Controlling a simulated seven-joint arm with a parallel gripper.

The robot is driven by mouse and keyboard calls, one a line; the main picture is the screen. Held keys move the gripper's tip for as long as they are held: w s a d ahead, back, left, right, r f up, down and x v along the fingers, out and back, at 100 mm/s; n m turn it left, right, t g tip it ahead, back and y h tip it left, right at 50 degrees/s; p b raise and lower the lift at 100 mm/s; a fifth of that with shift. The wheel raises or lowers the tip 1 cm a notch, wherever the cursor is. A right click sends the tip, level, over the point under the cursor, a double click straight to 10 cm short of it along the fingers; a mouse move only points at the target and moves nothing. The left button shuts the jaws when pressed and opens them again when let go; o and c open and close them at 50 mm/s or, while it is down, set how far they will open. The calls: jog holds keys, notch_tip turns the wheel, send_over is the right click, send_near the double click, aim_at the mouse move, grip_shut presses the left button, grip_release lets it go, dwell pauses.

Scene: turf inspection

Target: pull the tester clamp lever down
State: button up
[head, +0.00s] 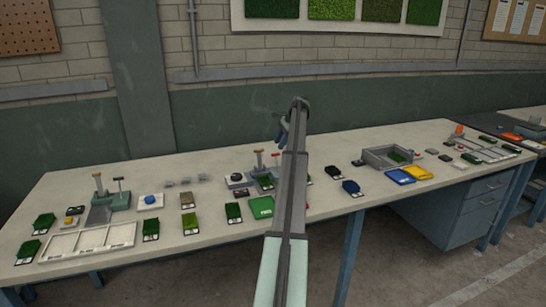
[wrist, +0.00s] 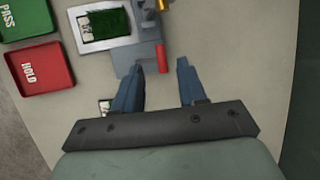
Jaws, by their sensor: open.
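A grey-green tester (wrist: 128,57) is at the top of the wrist view, with a dark green turf sample (wrist: 103,24) on its pale plate. Its red-ended clamp lever (wrist: 162,58) shows just ahead of the gap between my fingertips. In the head view this lever (head: 276,154) stands up with a red crossbar beside a brass-coloured post (head: 259,159). My gripper (wrist: 161,68) is open and empty, its blue fingers on either side of the lever's line. In the head view my gripper (head: 282,132) is above the bench; contact with the lever cannot be told.
A green PASS tray (wrist: 25,18) and a red HOLD tray (wrist: 40,67) lie left of the tester. A second tester (head: 119,201) stands at the bench's left. A grey bin (head: 378,160) and blue and yellow trays (head: 418,172) lie right. Bare bench lies right of my fingers.

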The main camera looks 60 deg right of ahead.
aim_at(273, 155)
jog(key=x, duration=0.8)
jog(key=shift+w, duration=0.1)
jog(key=shift+c, duration=0.4)
grip_shut()
